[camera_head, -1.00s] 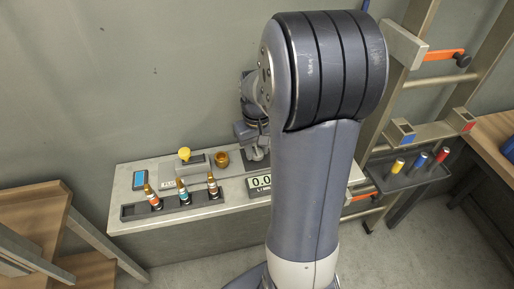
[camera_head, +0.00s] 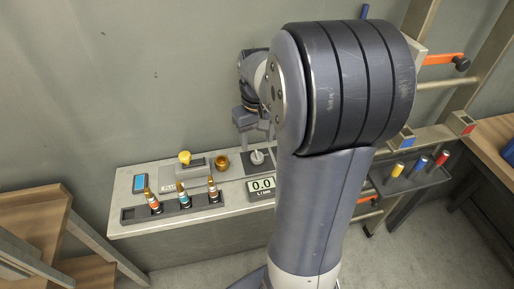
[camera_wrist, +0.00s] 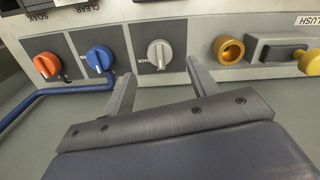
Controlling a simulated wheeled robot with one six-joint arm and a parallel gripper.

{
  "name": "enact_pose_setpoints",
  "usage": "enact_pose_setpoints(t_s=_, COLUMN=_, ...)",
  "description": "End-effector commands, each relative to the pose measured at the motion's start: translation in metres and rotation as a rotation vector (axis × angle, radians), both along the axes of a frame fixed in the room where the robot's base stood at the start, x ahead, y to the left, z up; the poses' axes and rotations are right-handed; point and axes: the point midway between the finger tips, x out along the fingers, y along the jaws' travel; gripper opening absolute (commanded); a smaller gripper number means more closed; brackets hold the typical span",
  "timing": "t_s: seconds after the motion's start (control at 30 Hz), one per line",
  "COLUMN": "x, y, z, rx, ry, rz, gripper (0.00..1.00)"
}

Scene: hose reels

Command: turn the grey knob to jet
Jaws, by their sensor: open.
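The grey knob (camera_wrist: 160,54) sits on a dark square plate in the wrist view, its grip bar roughly upright in the picture. A small label beside its lower left is too small to read surely; I cannot make out a jet mark. In the head view the knob (camera_head: 257,157) shows pale on its dark plate at the right of the bench panel. My gripper (camera_wrist: 163,84) is open and empty, its two fingers apart to either side below the knob in the picture. In the head view my gripper (camera_head: 254,136) is above the knob, clear of it.
A blue knob (camera_wrist: 99,57) and an orange knob (camera_wrist: 46,64) lie left of the grey one in the wrist view. A brass socket (camera_wrist: 228,49) and a yellow knob (camera_wrist: 310,62) lie right. Several nozzles stand in a dark rack (camera_head: 128,215) along the bench front.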

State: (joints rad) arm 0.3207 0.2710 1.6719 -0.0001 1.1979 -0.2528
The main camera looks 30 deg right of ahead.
Motion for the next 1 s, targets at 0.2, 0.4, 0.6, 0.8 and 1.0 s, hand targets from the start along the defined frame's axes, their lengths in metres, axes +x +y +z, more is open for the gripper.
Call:
enact_pose_setpoints(t_s=0.2, x=0.001, y=0.000, z=0.038, rx=-0.001, ry=-0.003, rz=0.000, gripper=0.56)
enact_pose_setpoints(t_s=0.4, x=0.000, y=0.000, z=0.050, rx=0.000, ry=-0.001, rz=0.000, gripper=0.56)
enact_pose_setpoints(t_s=0.6, x=0.000, y=0.000, z=0.050, rx=0.000, ry=0.000, rz=0.000, gripper=0.56)
enact_pose_setpoints(t_s=0.8, x=0.000, y=0.000, z=0.045, rx=0.001, ry=0.002, rz=0.000, gripper=0.56)
enact_pose_setpoints(t_s=1.0, x=-0.001, y=0.000, z=0.018, rx=0.002, ry=0.006, rz=0.000, gripper=0.56)
